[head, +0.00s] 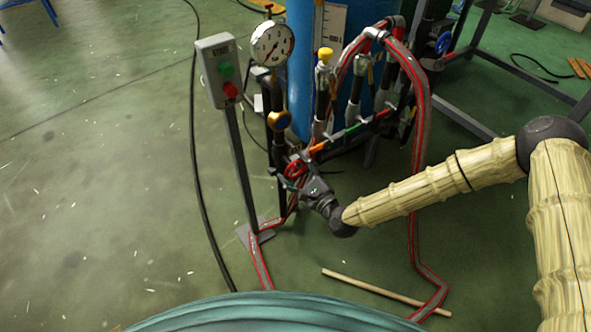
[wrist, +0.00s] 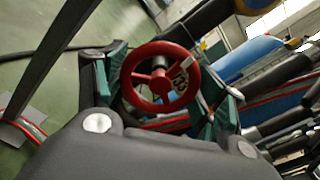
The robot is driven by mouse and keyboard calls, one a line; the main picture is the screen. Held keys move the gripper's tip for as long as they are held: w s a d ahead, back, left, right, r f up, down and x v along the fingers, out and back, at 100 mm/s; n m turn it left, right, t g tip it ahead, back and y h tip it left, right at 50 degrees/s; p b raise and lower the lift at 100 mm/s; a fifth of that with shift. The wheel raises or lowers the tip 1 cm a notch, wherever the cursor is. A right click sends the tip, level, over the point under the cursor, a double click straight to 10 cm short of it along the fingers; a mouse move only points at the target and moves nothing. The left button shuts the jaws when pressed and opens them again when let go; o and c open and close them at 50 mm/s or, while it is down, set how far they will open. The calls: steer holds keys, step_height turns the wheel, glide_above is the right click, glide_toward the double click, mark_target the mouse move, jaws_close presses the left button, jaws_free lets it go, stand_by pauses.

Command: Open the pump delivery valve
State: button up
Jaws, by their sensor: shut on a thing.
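A red handwheel valve (head: 296,169) sits low on the pipework, left of the middle in the head view. It fills the middle of the wrist view as a red spoked wheel (wrist: 160,76) with a marked tag on its right side. My gripper (head: 302,180) reaches it from the lower right. In the wrist view my gripper's green-padded fingers (wrist: 165,90) stand to the left and right of the wheel and are shut on its rim. The valve body behind the wheel is mostly hidden.
A post carries a box (head: 219,70) with green and red buttons, left of the valve. A pressure gauge (head: 272,45) stands above. Red-striped hoses (head: 420,150) arch at the right. A wooden stick (head: 372,290) lies on the floor. The floor at left is mostly clear.

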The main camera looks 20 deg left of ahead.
steer(key=n, duration=0.4)
steer(key=n+p, duration=0.1)
steer(key=n, duration=0.3)
steer(key=n+p, duration=0.1)
steer(key=n, duration=0.3)
steer(key=shift+n, duration=0.3)
steer(key=n+p, duration=0.1)
steer(key=n, duration=0.2)
steer(key=shift+n, duration=0.3)
steer(key=n+p, duration=0.2)
steer(key=n, duration=0.5)
steer(key=n+p, duration=0.1)
steer(key=n, duration=0.2)
steer(key=shift+n, duration=0.4)
steer(key=shift+n+p, duration=0.5)
steer(key=shift+n, duration=1.1)
